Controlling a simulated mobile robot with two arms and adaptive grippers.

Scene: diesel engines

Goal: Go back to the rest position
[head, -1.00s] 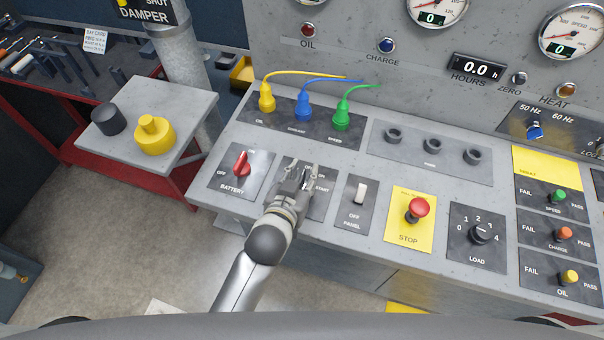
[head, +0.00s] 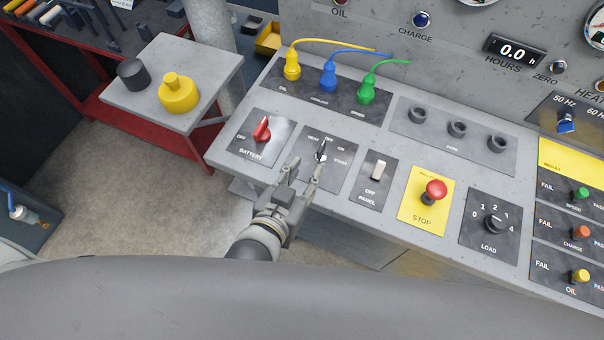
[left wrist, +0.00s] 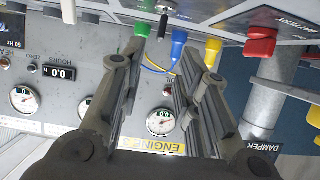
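My left gripper (head: 305,166) is open and empty, just in front of the start switch (head: 321,153) with its black and silver lever, over the console's front edge. In the head view its fingertips are near the switch panel; no grip on the lever shows. In the left wrist view the two fingers (left wrist: 163,58) stand apart with nothing between them, and the start switch (left wrist: 162,22) shows beyond them at the top. My right gripper is not in view.
The red battery switch (head: 262,130) is left of the start switch, the white panel switch (head: 378,171) right of it. A red stop button (head: 435,190) and load knob (head: 494,223) lie farther right. A side table (head: 205,64) holds a yellow cap (head: 178,95). Open floor lies left.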

